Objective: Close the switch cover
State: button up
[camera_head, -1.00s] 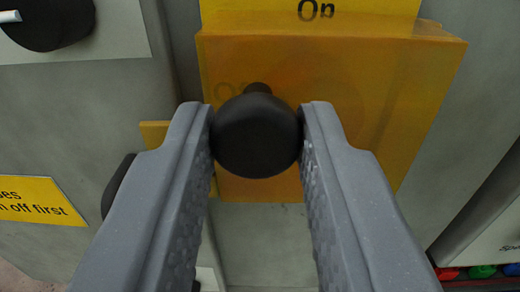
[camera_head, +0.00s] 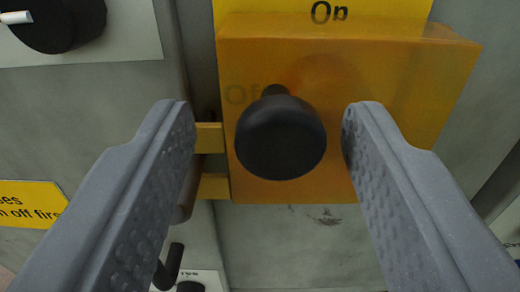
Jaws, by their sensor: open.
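The switch cover (camera_head: 400,90) is an orange, see-through box-shaped lid on the grey panel. It lies over the switch place, with "On" printed above it and a faint "Off" showing through it. A black round knob (camera_head: 281,138) stands out from its front. My gripper (camera_head: 262,125) is open, with one grey finger on each side of the knob. Gaps show between both fingers and the knob, wider on the left. Two yellow hinge tabs (camera_head: 211,137) show at the cover's left edge.
A yellow sign (camera_head: 28,203) is at the left. A black dial (camera_head: 58,22) sits on a white plate at the upper left. A dark hooked handle (camera_head: 170,267) is at the lower left. Bare grey panel lies below the cover.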

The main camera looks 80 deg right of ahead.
jog(key=s+a, duration=0.2)
jog(key=a, duration=1.1)
jog(key=shift+s+a+p, duration=0.2)
jog(key=shift+a+p, duration=0.1)
jog(key=shift+p, duration=0.15)
